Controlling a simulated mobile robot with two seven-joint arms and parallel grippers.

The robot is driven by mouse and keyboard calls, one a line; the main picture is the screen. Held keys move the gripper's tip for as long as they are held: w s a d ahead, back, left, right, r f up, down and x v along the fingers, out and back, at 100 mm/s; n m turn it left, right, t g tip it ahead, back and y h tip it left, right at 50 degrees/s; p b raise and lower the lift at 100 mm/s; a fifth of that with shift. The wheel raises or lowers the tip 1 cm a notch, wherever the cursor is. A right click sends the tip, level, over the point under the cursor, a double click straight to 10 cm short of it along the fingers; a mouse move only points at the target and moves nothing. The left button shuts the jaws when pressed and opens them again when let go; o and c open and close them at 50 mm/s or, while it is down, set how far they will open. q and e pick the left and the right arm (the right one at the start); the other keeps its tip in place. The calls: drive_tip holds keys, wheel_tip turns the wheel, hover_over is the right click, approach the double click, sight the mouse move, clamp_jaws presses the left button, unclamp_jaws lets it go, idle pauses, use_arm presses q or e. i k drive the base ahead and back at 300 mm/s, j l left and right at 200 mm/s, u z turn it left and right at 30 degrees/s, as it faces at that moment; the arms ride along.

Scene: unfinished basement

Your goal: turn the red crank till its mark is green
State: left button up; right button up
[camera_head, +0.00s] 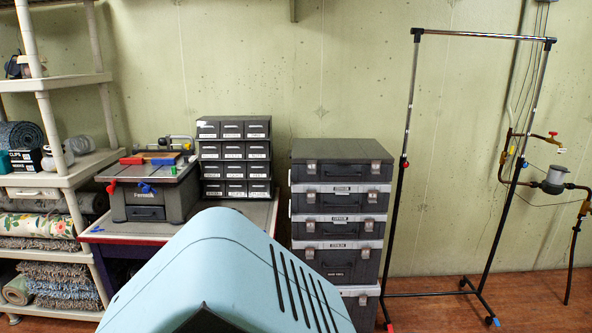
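A small red part (111,187), which looks like the red crank, is on the left side of a grey bench machine (152,192) in the head view. It is too small for me to make out its mark or its colour. The machine stands on a table (105,232) at the left, with a dark front panel below its top. Neither of my grippers is in view, and nothing visible touches the red part.
A drawer cabinet (235,158) stands right of the machine. Stacked dark cases (341,200) stand beside the table. A shelf rack (60,180) is at the left. A wheeled metal rack (480,32) and pipes with valves (553,187) are at the right. The lower middle is blocked from view.

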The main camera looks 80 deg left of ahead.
sight(110, 190)
drive_tip(key=u, duration=3.75)
drive_tip(key=i+l+z, duration=0.1)
drive_tip(key=i+l, duration=0.2)
drive_tip(key=i, duration=0.3)
drive_tip(key=i+l+z, duration=0.1)
drive_tip(key=i, duration=0.5)
drive_tip(key=i+l, duration=0.3)
drive_tip(key=i, duration=0.3)
drive_tip(key=i+l+z, duration=0.15)
drive_tip(key=i, duration=0.45)
